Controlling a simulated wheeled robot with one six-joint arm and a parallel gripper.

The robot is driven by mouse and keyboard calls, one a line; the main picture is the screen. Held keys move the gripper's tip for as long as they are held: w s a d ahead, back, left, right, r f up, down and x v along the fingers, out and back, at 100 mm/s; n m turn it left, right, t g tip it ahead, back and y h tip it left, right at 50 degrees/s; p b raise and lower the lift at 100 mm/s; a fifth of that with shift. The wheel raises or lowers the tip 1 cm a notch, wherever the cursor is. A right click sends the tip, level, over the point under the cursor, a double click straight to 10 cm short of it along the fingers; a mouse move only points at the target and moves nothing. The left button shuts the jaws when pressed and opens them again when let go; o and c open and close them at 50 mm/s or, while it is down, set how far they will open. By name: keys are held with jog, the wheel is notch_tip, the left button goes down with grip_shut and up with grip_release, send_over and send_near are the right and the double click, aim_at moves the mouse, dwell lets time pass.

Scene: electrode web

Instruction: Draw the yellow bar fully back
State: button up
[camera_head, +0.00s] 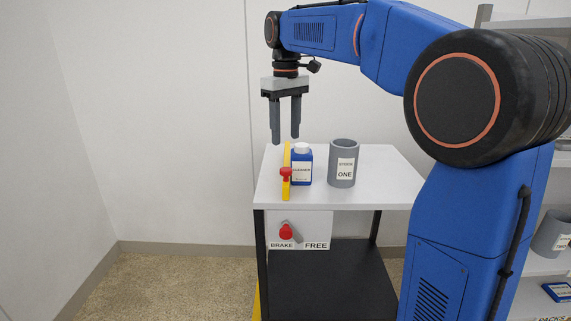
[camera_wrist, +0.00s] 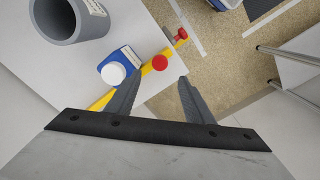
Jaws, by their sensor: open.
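The yellow bar (camera_head: 286,189) lies along the left side of the white cart top (camera_head: 385,175), with a red knob (camera_head: 286,173) standing on it near the front. In the wrist view the bar (camera_wrist: 101,103) runs diagonally, partly hidden by a finger, and its red knob (camera_wrist: 160,62) shows just beyond the fingertips. My gripper (camera_head: 285,140) is open and empty, pointing down above the far part of the bar. In the wrist view, my gripper (camera_wrist: 159,78) has its fingers apart, with nothing between them.
A blue cleaner bottle (camera_head: 302,169) stands close right of the bar. A grey cup (camera_head: 342,163) labelled ONE stands further right. A red-knobbed lever (camera_head: 286,231) sits by BRAKE on the front panel (camera_head: 318,229). Shelves are at far right; floor left of the cart is clear.

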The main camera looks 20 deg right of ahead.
aim_at(286, 169)
notch_tip(286, 169, down, 10)
dwell(0.5)
grip_shut()
jog(key=w+a, duration=0.2)
jog(key=a, duration=0.5)
jog(key=shift+w, duration=0.15)
